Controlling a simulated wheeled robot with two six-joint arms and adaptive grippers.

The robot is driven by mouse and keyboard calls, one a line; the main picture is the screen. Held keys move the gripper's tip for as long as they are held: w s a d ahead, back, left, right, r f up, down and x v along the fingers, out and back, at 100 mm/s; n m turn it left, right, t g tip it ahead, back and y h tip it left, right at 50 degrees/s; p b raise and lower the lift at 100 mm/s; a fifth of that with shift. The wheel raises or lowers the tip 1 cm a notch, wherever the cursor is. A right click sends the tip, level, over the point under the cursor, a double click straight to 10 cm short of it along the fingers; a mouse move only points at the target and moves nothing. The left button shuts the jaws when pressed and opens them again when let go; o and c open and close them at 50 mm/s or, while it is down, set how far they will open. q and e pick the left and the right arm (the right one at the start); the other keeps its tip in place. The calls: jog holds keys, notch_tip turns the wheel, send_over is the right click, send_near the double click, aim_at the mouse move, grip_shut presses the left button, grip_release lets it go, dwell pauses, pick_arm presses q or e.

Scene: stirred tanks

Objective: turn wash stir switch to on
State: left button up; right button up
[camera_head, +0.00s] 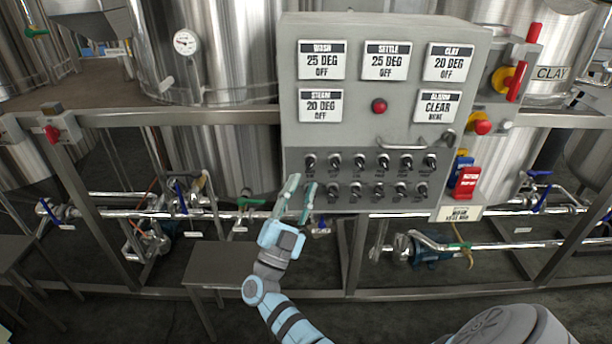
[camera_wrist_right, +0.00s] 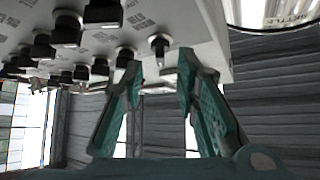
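The grey control panel (camera_head: 345,120) carries two rows of black switches; their small labels are unreadable, so I cannot tell which is the wash stir switch. The upper-left switch (camera_head: 310,161) is just above my fingers. The wash display (camera_head: 321,60) reads "25 DEG OFF". My right gripper (camera_head: 302,188) is open and empty in front of the panel's lower left corner. In the right wrist view, one switch (camera_wrist_right: 160,43) lies just beyond the gap between the teal fingertips (camera_wrist_right: 159,62), with no clear contact. My left gripper is not in view.
A red button (camera_head: 379,106) and a metal handle (camera_head: 435,140) are on the panel. Red and blue parts (camera_head: 466,180) hang at its right edge. Steel tanks (camera_head: 235,50) stand behind, with pipes and a rail (camera_head: 200,117) around. A small table (camera_head: 225,263) stands below left.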

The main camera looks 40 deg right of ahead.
jog(key=v, duration=0.8)
jog(key=shift+a+f, duration=0.1)
jog(key=shift+a, duration=0.05)
